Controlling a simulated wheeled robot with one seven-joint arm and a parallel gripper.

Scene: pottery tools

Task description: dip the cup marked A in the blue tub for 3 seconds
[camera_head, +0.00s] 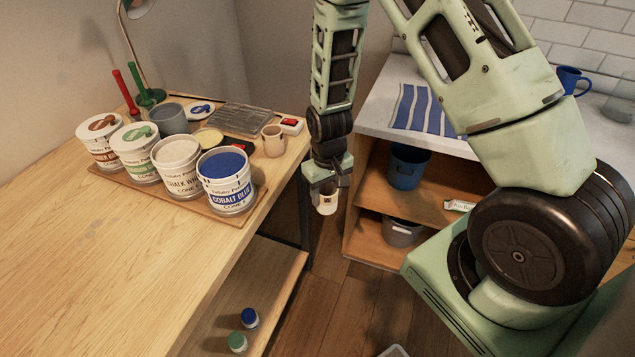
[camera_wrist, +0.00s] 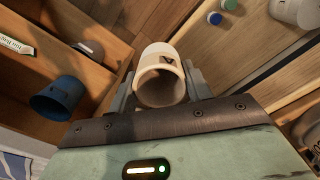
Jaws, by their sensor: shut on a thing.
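My gripper (camera_head: 328,187) is shut on a cream cup (camera_head: 327,204) and holds it in the gap between the wooden table and the counter. In the wrist view the cup (camera_wrist: 161,73) sits between both fingers, its open mouth facing the camera. A dark letter mark shows on its side; it looks like an upside-down A. The blue tub (camera_head: 229,193), labelled Cobalt Blue, stands open on the table, full of blue glaze, left of my gripper. Another beige cup (camera_head: 272,141) stands on the table behind it; no mark on it can be read.
White (camera_head: 178,177), green (camera_head: 139,162) and red-brown (camera_head: 100,150) tubs stand beside the blue tub on a wooden board (camera_head: 218,217). A grey pot (camera_head: 171,118) stands behind. A blue bucket (camera_head: 408,166) is on the counter's shelf. The table's front left is clear.

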